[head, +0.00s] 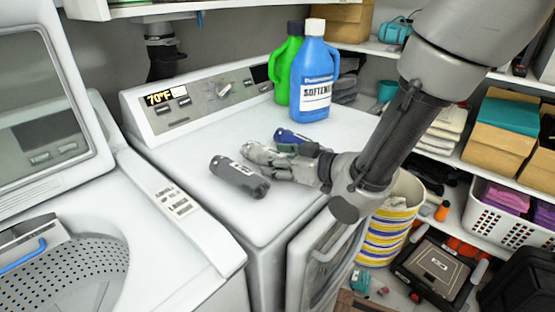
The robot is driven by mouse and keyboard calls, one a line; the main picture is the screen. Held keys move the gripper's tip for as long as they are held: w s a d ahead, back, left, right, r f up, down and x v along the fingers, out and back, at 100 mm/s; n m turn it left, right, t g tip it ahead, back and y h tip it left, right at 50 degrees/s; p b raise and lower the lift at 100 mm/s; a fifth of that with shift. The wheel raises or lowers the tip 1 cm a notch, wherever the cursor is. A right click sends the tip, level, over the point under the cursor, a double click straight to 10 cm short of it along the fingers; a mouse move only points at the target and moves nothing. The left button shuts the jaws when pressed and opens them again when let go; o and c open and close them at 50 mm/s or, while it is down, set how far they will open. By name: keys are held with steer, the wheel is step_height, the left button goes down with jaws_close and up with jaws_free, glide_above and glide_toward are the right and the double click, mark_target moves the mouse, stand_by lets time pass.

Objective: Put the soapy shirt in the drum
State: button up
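The open drum (82,272), a perforated metal tub, is at the lower left inside the white top-loading washer. A dark grey roll with a pale label (240,178) lies on the white dryer top. A blue roll (291,136) lies just behind my gripper. Which of them, if either, is the soapy shirt I cannot tell. My gripper (262,156) is low over the dryer top, between the two rolls and close to both. Its fingers point left. Whether they are apart, or hold something, is not clear. The surface under the fingers is hidden.
The washer lid (42,105) stands open. A blue softener bottle (314,78) and a green bottle (287,62) stand at the dryer's back right. A striped basket (388,226) is right of the dryer. The dryer's front left top is clear.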

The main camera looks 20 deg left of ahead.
steer(key=shift+f, duration=0.15)
steer(key=o, duration=1.1)
steer(key=v, duration=0.7)
steer(key=shift+s+d+r, duration=0.2)
steer(key=shift+d+r, duration=0.1)
